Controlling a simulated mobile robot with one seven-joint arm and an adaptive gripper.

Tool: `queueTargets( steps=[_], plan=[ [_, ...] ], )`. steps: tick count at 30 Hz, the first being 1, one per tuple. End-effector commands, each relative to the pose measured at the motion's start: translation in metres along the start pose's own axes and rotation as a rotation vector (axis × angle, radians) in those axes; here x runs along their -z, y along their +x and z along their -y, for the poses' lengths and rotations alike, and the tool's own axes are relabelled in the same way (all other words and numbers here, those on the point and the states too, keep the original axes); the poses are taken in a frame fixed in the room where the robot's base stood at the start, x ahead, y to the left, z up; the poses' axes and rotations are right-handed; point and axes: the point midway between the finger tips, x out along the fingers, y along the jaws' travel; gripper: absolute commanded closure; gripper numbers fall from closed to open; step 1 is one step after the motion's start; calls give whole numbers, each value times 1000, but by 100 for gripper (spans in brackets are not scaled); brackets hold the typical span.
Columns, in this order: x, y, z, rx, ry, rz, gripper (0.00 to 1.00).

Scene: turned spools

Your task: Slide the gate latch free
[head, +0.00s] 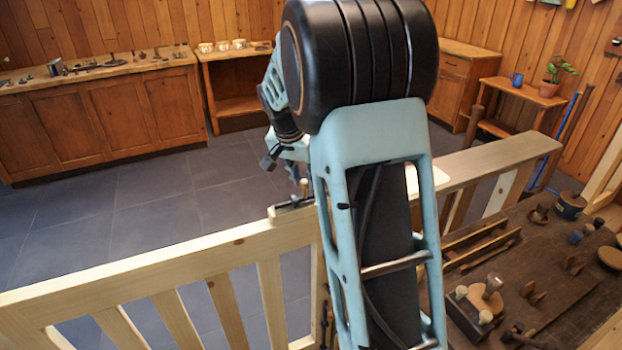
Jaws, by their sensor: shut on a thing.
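The pale wooden gate (170,262) crosses the lower left of the head view, its top rail rising to the right. At the rail's right end, a small dark latch (290,206) lies on top. My gripper (303,187) is just above the latch, small in view and partly covered by my pale blue and black arm. It is shut on a small upright part that appears to be the latch's knob. The arm hides the right side of the latch and the post it meets, so how far the bolt reaches is not visible.
Right of my arm, a wooden rail (500,160) continues the fence. A dark workbench (560,255) with turned pieces and tools fills the lower right. Cabinets (100,125) and a shelf table (520,100) line the back walls. The grey floor beyond the gate is clear.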

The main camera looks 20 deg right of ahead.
Motion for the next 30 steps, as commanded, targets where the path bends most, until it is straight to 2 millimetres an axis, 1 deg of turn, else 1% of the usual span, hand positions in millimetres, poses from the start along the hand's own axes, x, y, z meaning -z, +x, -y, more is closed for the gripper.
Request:
queueTargets(
  steps=[1,5,6,10,11,19,22,26,30],
  plan=[
    [-2,-1,3,5,0,3,100],
    [-2,-1,4,6,-1,4,100],
    [-2,-1,4,6,-1,4,80],
    [-2,-1,4,6,-1,3,65],
    [-2,-1,4,6,-1,3,64],
    [-2,-2,2,4,-1,3,64],
    [-1,-9,3,6,-1,0,64],
    [0,-31,3,7,-1,-1,64],
    [-1,-62,3,8,-1,0,64]
  ],
)
